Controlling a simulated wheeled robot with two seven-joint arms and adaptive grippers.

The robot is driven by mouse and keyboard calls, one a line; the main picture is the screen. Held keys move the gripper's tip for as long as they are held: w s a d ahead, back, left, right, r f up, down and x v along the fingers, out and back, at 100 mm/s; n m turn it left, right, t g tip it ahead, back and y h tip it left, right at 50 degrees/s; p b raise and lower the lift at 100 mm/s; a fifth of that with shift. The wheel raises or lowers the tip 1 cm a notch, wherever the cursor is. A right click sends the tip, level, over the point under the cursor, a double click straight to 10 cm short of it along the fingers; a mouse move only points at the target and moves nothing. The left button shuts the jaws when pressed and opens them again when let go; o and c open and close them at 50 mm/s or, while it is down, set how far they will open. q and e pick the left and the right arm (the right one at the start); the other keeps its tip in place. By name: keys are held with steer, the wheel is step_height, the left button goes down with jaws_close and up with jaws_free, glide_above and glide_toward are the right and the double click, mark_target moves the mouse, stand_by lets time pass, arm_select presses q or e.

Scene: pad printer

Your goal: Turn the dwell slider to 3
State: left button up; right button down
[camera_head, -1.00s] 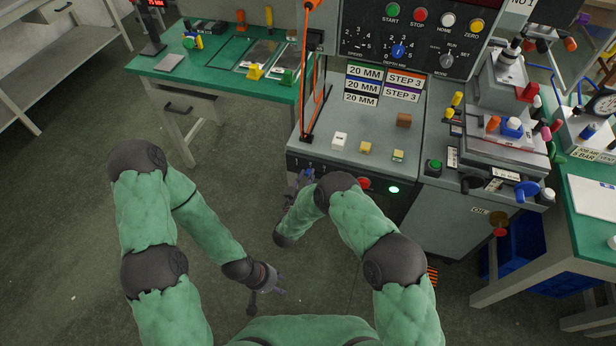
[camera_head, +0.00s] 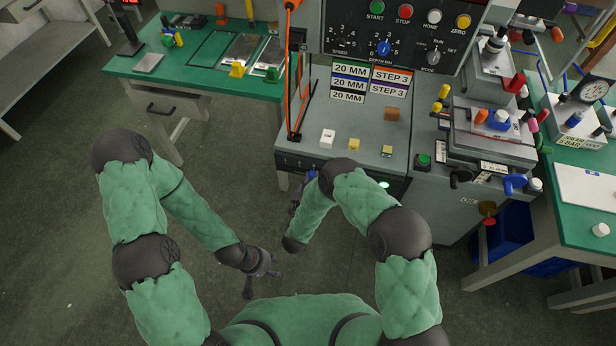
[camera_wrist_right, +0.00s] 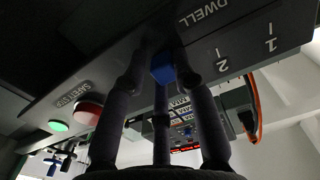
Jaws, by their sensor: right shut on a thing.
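The dwell slider's blue knob (camera_wrist_right: 163,72) shows in the right wrist view, which looks upside down at the machine's front panel. The printed word DWELL and the marks 2 (camera_wrist_right: 222,62) and 1 (camera_wrist_right: 270,45) are to its right. The knob stands past 2, on the side away from 1; any mark there is hidden by my fingers. My right gripper (camera_wrist_right: 163,85) is shut on the knob. In the head view my right gripper (camera_head: 302,186) is at the machine's front face, partly hidden by my arm. My left gripper (camera_head: 263,284) hangs empty over the floor, fingers apart.
A red safety stop button (camera_wrist_right: 88,112) and a green lit lamp (camera_wrist_right: 58,126) are on the same panel. The pad printer (camera_head: 345,135) has small blocks on its top. A green workbench (camera_head: 190,85) stands at the left. The floor around my left arm is clear.

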steer(key=c, duration=1.1)
jaws_free()
steer(key=shift+s, duration=0.1)
steer(key=v, duration=1.1)
steer(key=shift+s+a, duration=0.1)
steer(key=shift+s, duration=0.25)
